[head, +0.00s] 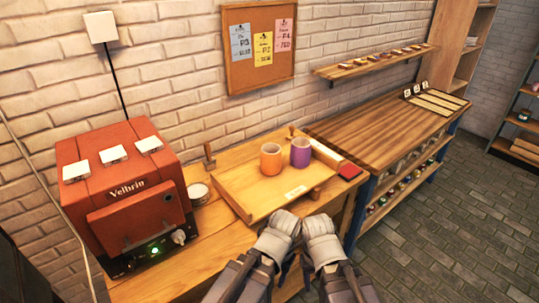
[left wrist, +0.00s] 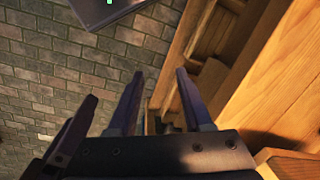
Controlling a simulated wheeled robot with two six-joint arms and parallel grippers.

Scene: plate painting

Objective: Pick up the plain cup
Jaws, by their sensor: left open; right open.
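A small white cup (head: 199,194) stands on the wooden workbench between the red kiln and the tray; it looks undecorated. An orange cup (head: 270,160) and a purple cup (head: 300,153) stand upright on the wooden tray (head: 240,200). I cannot tell for sure which cup is meant by plain. My right gripper (head: 322,236) is at the lower middle, in front of the bench edge, apart from the cups and open. My left gripper (left wrist: 136,85) is open and empty in the left wrist view, with floor and bench side beyond it. Its fingertips are hard to make out in the head view.
The red kiln (head: 122,190) fills the left end of the bench. Stamp-like tools (head: 209,156) stand behind the tray. A dark red pad (head: 349,171) lies to its right. A longer wooden counter (head: 380,110) continues right, mostly clear. Open brick floor (head: 440,220) lies at right.

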